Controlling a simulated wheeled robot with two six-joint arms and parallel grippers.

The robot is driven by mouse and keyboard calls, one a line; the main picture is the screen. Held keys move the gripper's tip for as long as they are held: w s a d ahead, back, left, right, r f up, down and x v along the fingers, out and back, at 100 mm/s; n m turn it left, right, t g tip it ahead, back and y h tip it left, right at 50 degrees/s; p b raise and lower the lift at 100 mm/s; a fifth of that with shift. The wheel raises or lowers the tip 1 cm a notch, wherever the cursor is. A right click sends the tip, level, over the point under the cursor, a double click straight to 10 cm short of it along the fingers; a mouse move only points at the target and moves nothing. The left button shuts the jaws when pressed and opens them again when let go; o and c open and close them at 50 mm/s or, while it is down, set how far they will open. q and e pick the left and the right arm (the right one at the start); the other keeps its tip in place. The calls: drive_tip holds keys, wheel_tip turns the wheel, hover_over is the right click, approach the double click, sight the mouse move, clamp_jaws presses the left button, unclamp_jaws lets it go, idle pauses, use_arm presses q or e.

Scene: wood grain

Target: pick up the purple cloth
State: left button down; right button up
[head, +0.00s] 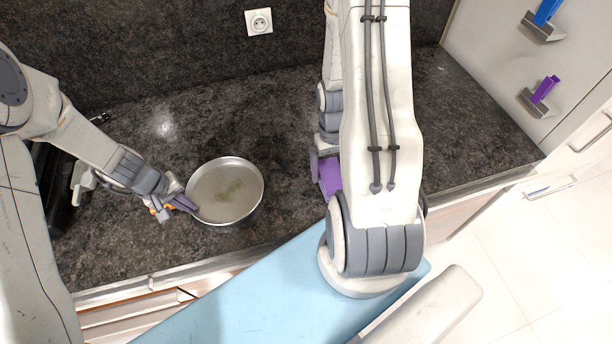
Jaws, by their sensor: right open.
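In the head view a purple piece (545,89), apparently the purple cloth, sits in a metal holder on the pale panel at the upper right. My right gripper (325,172) is above the dark counter, left of my large white forearm, which partly hides it. It is open. A brighter purple surface shows right at it; I cannot tell if this is a finger or something else. My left gripper (178,205) is at the left rim of a round metal pan (228,190); whether its jaws are closed on the rim is unclear.
A blue piece (547,12) sits in a second holder above the purple one. A wall socket (259,21) is at the back. Drawers line the counter's front; tiled floor lies at right.

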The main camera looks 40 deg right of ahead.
wheel_tip(320, 180, down, 2)
drive_tip(key=shift+s+f, duration=0.1)
drive_tip(key=c, duration=1.3)
wheel_tip(320, 180, up, 10)
drive_tip(key=shift+r, duration=0.1)
